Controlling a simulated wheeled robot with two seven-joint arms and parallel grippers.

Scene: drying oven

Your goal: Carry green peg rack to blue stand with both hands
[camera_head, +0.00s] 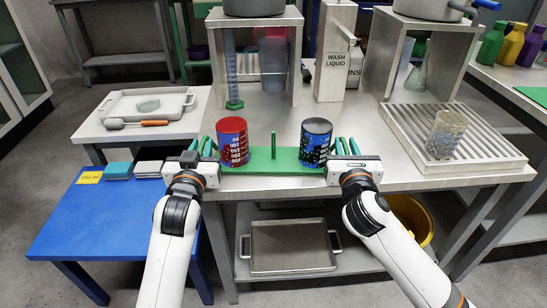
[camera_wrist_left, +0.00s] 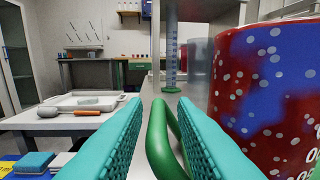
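The green peg rack (camera_head: 260,162) lies at the front edge of the steel table, with a short upright peg (camera_head: 274,145) in its middle. A red and blue speckled cup (camera_head: 233,143) stands on its left part and a black and blue speckled cup (camera_head: 316,143) on its right part. My left gripper (camera_head: 204,146) is at the rack's left end. In the left wrist view its teal fingers are apart, with the green handle (camera_wrist_left: 158,135) between them. My right gripper (camera_head: 346,147) is at the right end, fingers apart; its handle is hidden. The blue stand (camera_head: 110,222) is at lower left.
On the blue stand are a yellow label (camera_head: 90,177), a teal block (camera_head: 118,171) and a pale block (camera_head: 148,168) at the back; its front is clear. A side table (camera_head: 95,128) with a tray is behind it. A slatted rack (camera_head: 400,125) is right.

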